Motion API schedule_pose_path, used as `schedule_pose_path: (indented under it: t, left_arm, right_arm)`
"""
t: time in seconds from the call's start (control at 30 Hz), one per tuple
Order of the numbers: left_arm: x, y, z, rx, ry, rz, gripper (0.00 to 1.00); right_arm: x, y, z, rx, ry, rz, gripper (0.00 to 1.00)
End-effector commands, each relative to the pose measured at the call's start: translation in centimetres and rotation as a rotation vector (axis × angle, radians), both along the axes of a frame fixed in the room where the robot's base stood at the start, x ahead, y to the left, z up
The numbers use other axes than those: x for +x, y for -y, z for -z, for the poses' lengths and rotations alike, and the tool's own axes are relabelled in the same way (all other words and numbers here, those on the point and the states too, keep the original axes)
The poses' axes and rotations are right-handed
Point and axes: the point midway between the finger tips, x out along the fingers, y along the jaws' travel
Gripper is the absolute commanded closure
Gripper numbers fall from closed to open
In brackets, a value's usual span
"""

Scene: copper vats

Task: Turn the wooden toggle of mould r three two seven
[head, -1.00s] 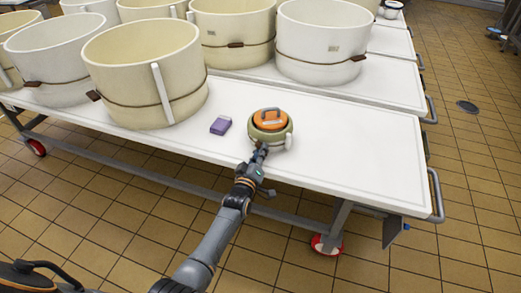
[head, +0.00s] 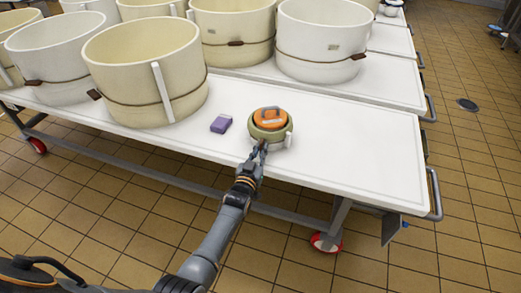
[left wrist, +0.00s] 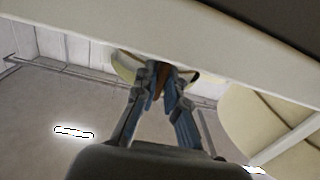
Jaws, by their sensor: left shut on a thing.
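A small round pale-green mould (head: 267,136) with an orange top (head: 270,118) stands on the near white table. A white strip shows on its right side. My left gripper (head: 262,146) reaches its near side from the front. In the left wrist view the left gripper (left wrist: 162,72) is shut on a small brown piece, which looks like the wooden toggle (left wrist: 159,82). A brown cord runs beside it, against the pale-green wall. The fingers hide most of the toggle. No number can be read on the small mould. My right gripper is not in view.
A purple block (head: 221,124) lies left of the small mould. Large cream moulds (head: 147,75) with cords and brown toggles stand behind and to the left. The white table (head: 355,150) is clear to the right.

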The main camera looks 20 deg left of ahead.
Motion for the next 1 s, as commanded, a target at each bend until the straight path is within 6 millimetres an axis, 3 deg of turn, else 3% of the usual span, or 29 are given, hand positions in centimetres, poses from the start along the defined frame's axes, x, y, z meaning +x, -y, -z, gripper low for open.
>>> schedule_pose_path:
  t: [0.57,0.6,0.7,1.0]
  left_arm:
    - [-0.02,0.02,0.08,0.038,-0.002,0.001,1.0]
    - [-0.02,0.02,0.08,0.037,-0.002,0.0,0.87]
    - [-0.02,0.02,0.07,0.037,-0.002,0.0,0.67]
    - [-0.05,0.0,0.04,0.036,-0.001,0.0,0.66]
  right_arm:
    - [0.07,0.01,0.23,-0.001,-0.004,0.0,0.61]
    - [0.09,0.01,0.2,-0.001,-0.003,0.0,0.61]
    - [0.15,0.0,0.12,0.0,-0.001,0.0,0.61]
    - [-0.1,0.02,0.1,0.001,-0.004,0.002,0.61]
